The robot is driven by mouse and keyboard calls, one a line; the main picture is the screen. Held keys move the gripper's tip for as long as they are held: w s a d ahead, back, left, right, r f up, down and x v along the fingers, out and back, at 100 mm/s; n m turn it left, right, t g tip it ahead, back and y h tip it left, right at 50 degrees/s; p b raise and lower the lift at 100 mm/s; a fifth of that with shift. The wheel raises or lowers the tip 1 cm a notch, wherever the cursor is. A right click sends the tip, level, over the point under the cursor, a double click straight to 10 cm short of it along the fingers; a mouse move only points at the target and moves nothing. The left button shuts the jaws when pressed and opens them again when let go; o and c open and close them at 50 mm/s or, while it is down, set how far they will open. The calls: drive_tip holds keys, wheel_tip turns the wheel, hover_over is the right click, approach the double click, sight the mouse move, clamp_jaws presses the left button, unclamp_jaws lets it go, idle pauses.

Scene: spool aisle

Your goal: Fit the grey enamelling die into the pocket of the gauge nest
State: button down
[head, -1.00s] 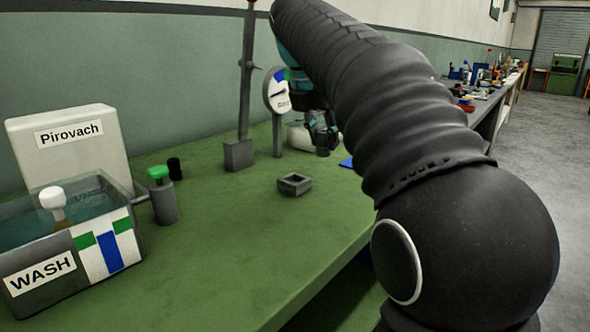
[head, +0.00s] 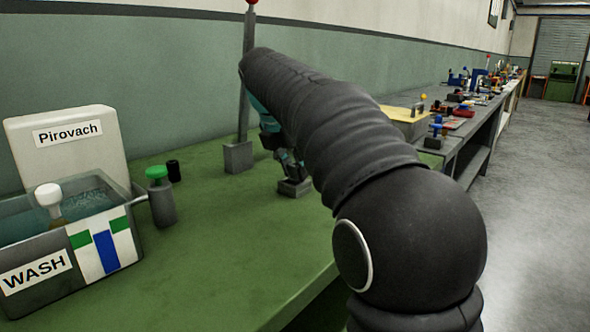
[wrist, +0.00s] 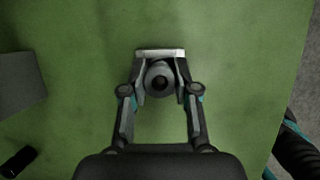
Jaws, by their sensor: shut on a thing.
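The gauge nest (head: 294,189) is a small grey square block on the green bench, below my gripper in the head view. My gripper (head: 291,168) is over it, partly hidden by my arm. In the wrist view my gripper (wrist: 160,80) is shut on the grey enamelling die (wrist: 160,93), a round piece with a dark hole in its middle. The pale rim of the nest (wrist: 158,53) shows just beyond the fingertips. The pocket is hidden, and I cannot tell whether the die is above it or partly in it.
A grey stand base with a tall post (head: 238,157) stands behind left of the nest. A green-capped bottle (head: 161,200), a black cylinder (head: 174,171) and the WASH tank (head: 105,254) are further left. The bench front is clear.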

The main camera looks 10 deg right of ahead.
drive_tip(key=shift+f, duration=0.15)
drive_tip(key=c, duration=0.9)
unclamp_jaws()
drive_tip(key=shift+o, duration=0.2)
drive_tip(key=p+v, duration=0.2)
drive_tip(key=v, duration=1)
drive_tip(key=shift+r+p, duration=0.25)
drive_tip(key=shift+p, duration=0.15)
drive_tip(key=shift+d, duration=0.2)
